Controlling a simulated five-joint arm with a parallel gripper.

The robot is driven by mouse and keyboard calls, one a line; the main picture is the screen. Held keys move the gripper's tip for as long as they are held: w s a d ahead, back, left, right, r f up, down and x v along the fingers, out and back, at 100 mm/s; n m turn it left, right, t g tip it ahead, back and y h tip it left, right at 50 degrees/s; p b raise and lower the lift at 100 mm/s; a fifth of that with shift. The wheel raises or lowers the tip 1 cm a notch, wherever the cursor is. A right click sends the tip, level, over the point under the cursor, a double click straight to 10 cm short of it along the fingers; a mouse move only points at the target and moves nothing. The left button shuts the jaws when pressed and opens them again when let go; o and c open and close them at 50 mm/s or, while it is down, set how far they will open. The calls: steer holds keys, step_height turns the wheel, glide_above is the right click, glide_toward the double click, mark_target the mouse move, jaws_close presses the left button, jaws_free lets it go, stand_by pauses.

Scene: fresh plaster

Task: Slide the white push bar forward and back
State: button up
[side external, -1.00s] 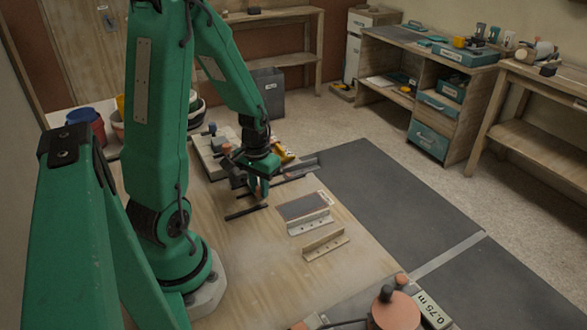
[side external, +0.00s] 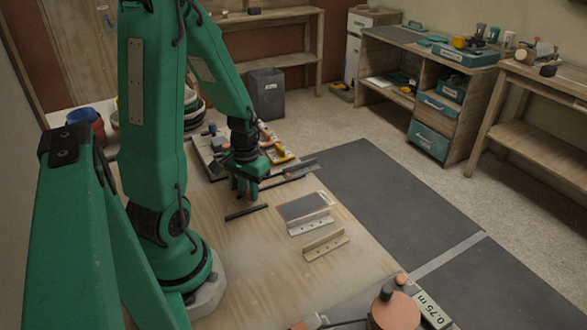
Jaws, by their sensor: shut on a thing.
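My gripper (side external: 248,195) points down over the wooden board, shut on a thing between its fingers. The fingers and the green wrist hide the held thing, so I cannot make out the white push bar's shape or ends. A black strip (side external: 246,212) lies on the board just in front of the gripper. A second dark strip (side external: 289,176) lies behind it to the right.
Two pale angle brackets, one (side external: 312,224) beside a dark plate (side external: 303,206) and one (side external: 326,244) nearer, stand right of the gripper. An orange pot (side external: 393,312) stands at the front. The board's (side external: 255,265) near middle is clear.

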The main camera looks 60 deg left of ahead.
steer(key=shift+s, duration=1.45)
steer(key=o, duration=0.8)
steer(key=shift+c, duration=0.2)
steer(key=shift+r, duration=0.1)
step_height(320, 180, up, 8)
stand_by(0.7)
